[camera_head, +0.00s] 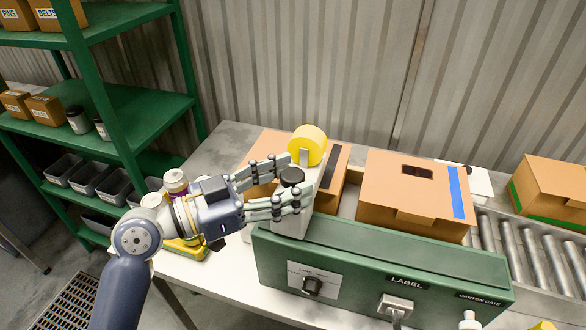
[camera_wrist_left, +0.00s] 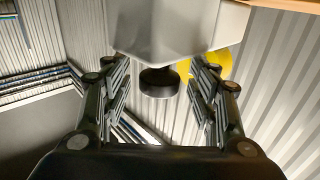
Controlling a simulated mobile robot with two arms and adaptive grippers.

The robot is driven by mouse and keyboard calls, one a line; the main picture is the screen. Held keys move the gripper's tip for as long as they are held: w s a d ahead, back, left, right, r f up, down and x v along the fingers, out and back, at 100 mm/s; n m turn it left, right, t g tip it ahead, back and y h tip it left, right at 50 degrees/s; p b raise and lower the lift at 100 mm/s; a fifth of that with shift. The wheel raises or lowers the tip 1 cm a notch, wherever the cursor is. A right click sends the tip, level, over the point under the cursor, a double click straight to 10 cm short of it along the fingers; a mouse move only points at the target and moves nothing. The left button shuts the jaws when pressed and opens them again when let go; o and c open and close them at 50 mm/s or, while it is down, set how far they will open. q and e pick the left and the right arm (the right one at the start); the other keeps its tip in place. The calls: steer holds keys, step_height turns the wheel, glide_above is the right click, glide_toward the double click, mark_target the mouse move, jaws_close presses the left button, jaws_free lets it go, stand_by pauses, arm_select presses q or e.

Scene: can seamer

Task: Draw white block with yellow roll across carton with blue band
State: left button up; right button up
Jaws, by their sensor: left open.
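The white block (camera_head: 292,222) with a yellow roll (camera_head: 308,145) on top and a black knob (camera_head: 292,176) stands at the left end of the green machine. My left gripper (camera_head: 297,179) is open, its fingers on either side of the knob. In the left wrist view, the block (camera_wrist_left: 180,28) and its black knob (camera_wrist_left: 158,82) lie between the spread fingers, with part of the roll (camera_wrist_left: 212,66) behind. The orange carton with the blue band (camera_head: 408,200) is right of the block; the band (camera_head: 457,192) runs near its right edge. My right gripper is out of view.
A carton with a black band (camera_head: 339,168) stands right behind the block. The green machine front (camera_head: 385,268) with a knob and switch borders the cartons. A green-banded carton (camera_head: 552,188) sits by rollers (camera_head: 510,240) at right. Green shelves (camera_head: 140,110) stand at left.

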arm_select(q)
steer(key=shift+w+d, duration=0.3)
steer(key=shift+d, duration=0.35)
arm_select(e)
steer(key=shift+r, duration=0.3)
